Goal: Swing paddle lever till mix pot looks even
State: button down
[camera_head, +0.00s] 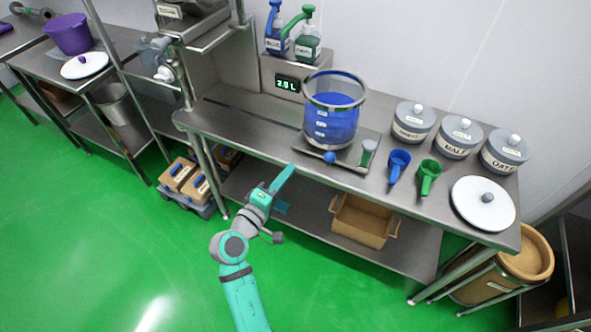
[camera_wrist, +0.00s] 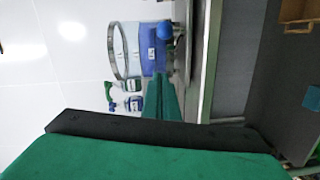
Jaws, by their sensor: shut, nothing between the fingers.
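The mix pot (camera_head: 332,122) is a clear vessel with a metal rim, holding blue liquid that looks one colour from here. It stands on a metal base plate on the bench. A blue ball knob (camera_head: 329,157), which looks like the paddle lever's end, sits at its front. My gripper (camera_head: 291,170) is shut and empty, in front of the bench edge, left of and apart from the knob. In the wrist view the shut fingers (camera_wrist: 162,80) point toward the pot (camera_wrist: 152,48) and the knob (camera_wrist: 164,30). The paddle inside the pot cannot be made out.
Blue (camera_head: 398,165) and green (camera_head: 428,176) scoops, several lidded tubs and a white lid (camera_head: 482,204) lie farther right. Pump bottles stand behind on a shelf with a "2.9 L" display (camera_head: 288,84). The bench's left part is clear.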

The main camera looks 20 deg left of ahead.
aim_at(329, 157)
jog(key=w+d+f, duration=0.1)
jog(key=w+d, duration=0.4)
jog(key=w, duration=0.3)
jog(key=shift+w, duration=0.4)
jog(key=shift+f, duration=0.1)
